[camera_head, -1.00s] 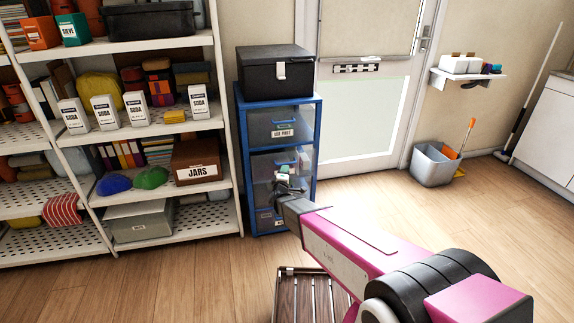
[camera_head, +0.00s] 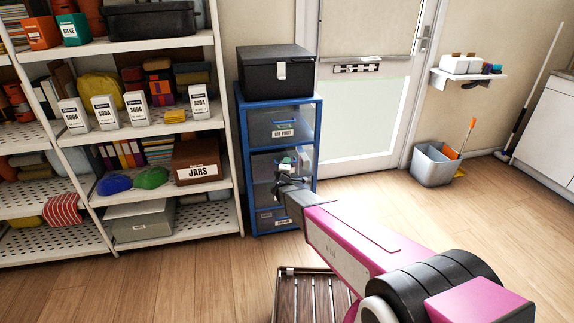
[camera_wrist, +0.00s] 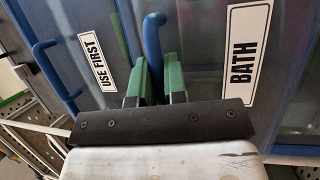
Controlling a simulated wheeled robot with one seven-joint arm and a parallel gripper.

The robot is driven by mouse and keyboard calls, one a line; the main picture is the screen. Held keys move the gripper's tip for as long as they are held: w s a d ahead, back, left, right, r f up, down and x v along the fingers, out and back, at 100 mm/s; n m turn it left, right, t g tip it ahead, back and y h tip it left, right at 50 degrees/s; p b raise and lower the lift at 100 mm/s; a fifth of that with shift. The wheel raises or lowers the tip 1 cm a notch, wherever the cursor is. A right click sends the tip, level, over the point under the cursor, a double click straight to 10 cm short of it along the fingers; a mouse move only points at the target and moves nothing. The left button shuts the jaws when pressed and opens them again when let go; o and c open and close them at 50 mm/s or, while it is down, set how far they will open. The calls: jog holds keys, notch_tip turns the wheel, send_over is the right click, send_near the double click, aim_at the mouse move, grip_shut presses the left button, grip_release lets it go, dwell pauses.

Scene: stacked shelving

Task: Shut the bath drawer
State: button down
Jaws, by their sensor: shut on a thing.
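The bath drawer (camera_wrist: 205,40) is a translucent grey front with a white BATH label (camera_wrist: 243,56) in the wrist view. In the head view it is in the middle of a blue-framed drawer unit (camera_head: 316,140), partly hidden by my gripper (camera_head: 283,181). Pale and green contents (camera_head: 287,162) show there. In the wrist view the green fingers of my gripper (camera_wrist: 154,80) are shut on the drawer's blue handle (camera_wrist: 152,40), one on each side. How far the drawer stands out is hard to tell.
The USE FIRST drawer (camera_head: 300,120) is above; its handle (camera_wrist: 45,62) is left in the wrist view. A black box (camera_head: 275,75) tops the unit. White shelving (camera_head: 230,170) stands to the left, and a slatted rack (camera_head: 310,290) is on the floor.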

jog(key=w, duration=0.1)
jog(key=w+a, duration=0.1)
jog(key=w, duration=0.1)
jog(key=shift+w, duration=0.15)
jog(key=c, duration=1.4)
grip_release()
jog(key=shift+c, duration=0.2)
jog(key=v, duration=1.1)
jog(key=shift+d, duration=0.1)
